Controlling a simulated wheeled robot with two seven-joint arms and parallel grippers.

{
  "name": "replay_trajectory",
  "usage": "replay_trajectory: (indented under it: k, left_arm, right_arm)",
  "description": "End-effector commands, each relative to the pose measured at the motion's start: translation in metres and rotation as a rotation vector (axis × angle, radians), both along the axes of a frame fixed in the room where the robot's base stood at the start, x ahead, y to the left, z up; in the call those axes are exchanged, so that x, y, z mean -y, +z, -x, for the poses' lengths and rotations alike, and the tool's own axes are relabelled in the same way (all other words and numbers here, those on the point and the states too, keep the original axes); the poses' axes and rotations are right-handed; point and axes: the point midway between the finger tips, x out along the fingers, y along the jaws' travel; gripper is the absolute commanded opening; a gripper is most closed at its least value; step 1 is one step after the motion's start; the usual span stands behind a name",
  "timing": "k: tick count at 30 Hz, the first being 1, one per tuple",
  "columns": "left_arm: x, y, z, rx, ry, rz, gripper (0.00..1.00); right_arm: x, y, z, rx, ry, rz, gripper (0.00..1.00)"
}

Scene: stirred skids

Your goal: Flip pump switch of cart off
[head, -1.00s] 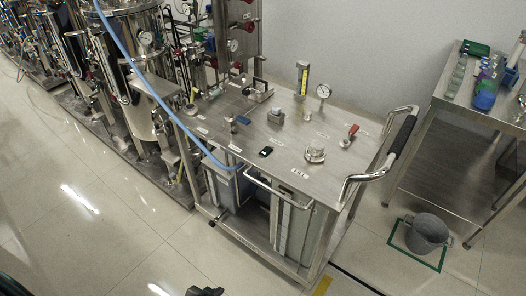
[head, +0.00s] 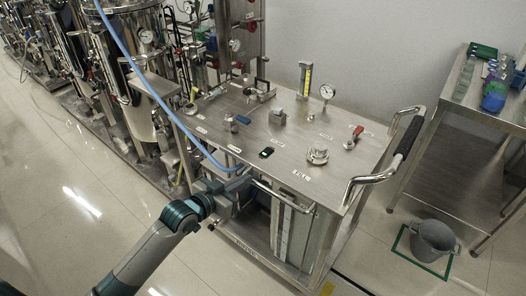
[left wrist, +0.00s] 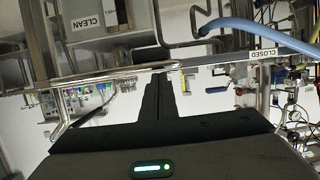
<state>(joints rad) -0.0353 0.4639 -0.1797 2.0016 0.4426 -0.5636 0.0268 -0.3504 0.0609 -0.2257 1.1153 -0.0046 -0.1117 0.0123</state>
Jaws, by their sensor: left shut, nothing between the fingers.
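The steel cart (head: 230,108) stands in the middle of the head view. A small black switch with a green lit face (head: 266,152) sits on its top near the front edge; I take it to be the pump switch. My left gripper (head: 246,180) is at the cart's front left edge, below and left of the switch, and not visibly touching it. In the left wrist view the dark fingers (left wrist: 160,98) are shut together with nothing between them. The switch cannot be made out in that view. My right gripper is not in view.
A blue hose (head: 150,90) runs down to the cart's front edge near my left gripper. The cart's handle (head: 405,135), a red-handled valve (head: 355,132) and a gauge (head: 327,91) are on the right and back. A grey bucket (head: 433,240) stands on the floor.

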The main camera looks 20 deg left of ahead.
Motion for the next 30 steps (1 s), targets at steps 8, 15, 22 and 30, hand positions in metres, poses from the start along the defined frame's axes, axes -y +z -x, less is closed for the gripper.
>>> replay_trajectory:
  k: [8, 15, 22, 30]
  left_arm:
    - [-0.016, 0.051, -0.034, 0.132, -0.008, 0.043, 0.00]
    - [-0.019, 0.062, -0.040, 0.159, -0.010, 0.056, 0.00]
    - [-0.019, 0.062, -0.040, 0.160, -0.010, 0.055, 0.00]
    - [-0.015, 0.061, -0.051, 0.159, -0.010, 0.056, 0.00]
  right_arm:
    - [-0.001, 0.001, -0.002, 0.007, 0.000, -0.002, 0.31]
    - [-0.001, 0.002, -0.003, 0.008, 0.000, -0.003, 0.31]
    - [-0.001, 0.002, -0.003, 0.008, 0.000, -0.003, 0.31]
    - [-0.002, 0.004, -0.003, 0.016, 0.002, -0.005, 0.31]
